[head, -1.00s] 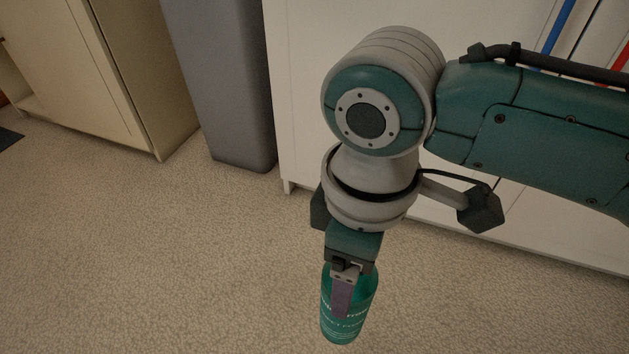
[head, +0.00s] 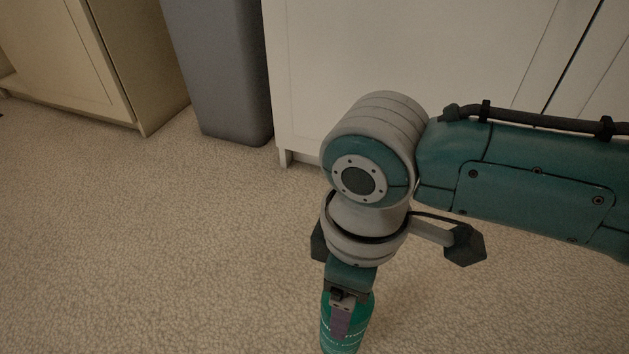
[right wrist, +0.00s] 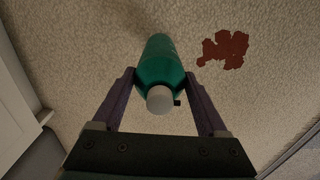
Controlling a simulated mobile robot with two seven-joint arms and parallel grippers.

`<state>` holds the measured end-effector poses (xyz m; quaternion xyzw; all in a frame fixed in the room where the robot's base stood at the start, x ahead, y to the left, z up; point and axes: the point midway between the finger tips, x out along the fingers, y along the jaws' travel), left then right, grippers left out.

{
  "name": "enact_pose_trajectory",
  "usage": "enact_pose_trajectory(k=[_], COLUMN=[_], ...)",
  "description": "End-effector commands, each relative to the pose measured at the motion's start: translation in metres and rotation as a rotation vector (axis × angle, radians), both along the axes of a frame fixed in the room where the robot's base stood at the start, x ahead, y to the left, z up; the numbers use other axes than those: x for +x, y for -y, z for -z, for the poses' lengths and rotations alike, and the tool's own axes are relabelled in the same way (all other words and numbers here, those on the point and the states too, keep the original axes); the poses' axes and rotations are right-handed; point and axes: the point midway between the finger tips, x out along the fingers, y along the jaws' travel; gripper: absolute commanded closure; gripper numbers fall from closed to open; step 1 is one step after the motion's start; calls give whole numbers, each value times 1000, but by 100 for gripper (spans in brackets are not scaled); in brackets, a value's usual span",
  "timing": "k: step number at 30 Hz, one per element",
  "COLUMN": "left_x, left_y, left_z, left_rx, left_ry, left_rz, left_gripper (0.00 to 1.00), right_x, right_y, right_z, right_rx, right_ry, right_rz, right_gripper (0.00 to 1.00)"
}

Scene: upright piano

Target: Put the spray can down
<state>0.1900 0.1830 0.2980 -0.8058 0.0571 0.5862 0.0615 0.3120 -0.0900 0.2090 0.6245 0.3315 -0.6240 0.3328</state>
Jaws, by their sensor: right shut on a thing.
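The spray can is a teal cylinder (head: 341,338) with pale lettering, at the bottom of the head view, where its lower end is cut off by the frame edge. It also shows in the right wrist view (right wrist: 160,62), with its white cap towards the camera. My right gripper (head: 341,322) points down and is shut on the can, which hangs roughly upright. In the right wrist view its two purple fingers (right wrist: 160,88) stand on either side of the can. I cannot tell whether the can's base touches the floor. My left gripper is not in view.
Beige carpet (head: 150,250) lies open to the left. A dark red patch (right wrist: 223,49) lies on the carpet beside the can. A white cabinet (head: 390,50), a grey bin (head: 222,80) and a cream cabinet (head: 75,60) stand behind.

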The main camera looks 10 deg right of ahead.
Motion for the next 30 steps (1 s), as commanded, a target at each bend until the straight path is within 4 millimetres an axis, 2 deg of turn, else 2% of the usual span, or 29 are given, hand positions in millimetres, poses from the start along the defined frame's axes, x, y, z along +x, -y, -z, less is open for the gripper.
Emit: enact_pose_trajectory(k=[1, 3, 6, 18, 19, 25, 30], left_x=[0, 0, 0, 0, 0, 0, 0], left_y=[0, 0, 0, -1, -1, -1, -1], left_z=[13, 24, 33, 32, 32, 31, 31], left_rx=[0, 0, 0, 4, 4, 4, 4], left_ry=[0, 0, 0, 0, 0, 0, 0], left_rz=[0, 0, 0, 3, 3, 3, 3], left_gripper=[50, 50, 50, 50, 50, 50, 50], right_x=[0, 1, 1, 0, 0, 0, 0], right_y=[0, 0, -1, -1, 0, 0, 0], right_z=[13, 25, 35, 37, 37, 37, 37], right_rx=[1, 1, 2, 2, 1, 1, 1], right_ry=[1, 2, 3, 1, -1, -1, -1], right_rz=[0, 0, 0, 1, 1, 1, 1], right_gripper=[100, 100, 100, 100, 22, 0, 0])
